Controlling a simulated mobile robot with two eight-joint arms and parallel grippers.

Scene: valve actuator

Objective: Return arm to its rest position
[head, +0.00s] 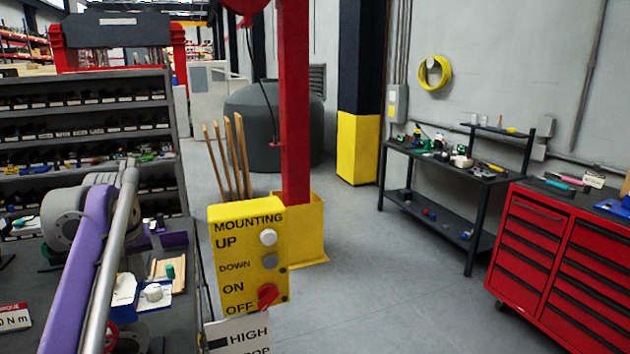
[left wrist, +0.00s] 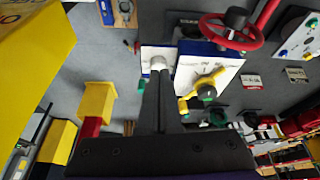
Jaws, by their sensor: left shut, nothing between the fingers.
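My left arm (head: 85,260), with a purple link and a silver tube, reaches up over the workbench at the left of the head view. My left gripper (left wrist: 159,78) shows in the left wrist view with its dark fingers together and empty. Its tips overlap the white knob (left wrist: 158,63) of a small panel in the picture; I cannot tell the gap. The yellow control box (head: 247,260) marked MOUNTING UP, DOWN, ON, OFF carries a white button, a grey button and a red knob (head: 267,296). My right gripper is not in either view.
The left wrist view shows a red handwheel (left wrist: 232,32) and a yellow valve handle (left wrist: 205,82) on panels. A red post (head: 295,110) stands behind the control box. A dark table (head: 430,158) and a red tool cabinet (head: 560,245) stand right. The floor between is clear.

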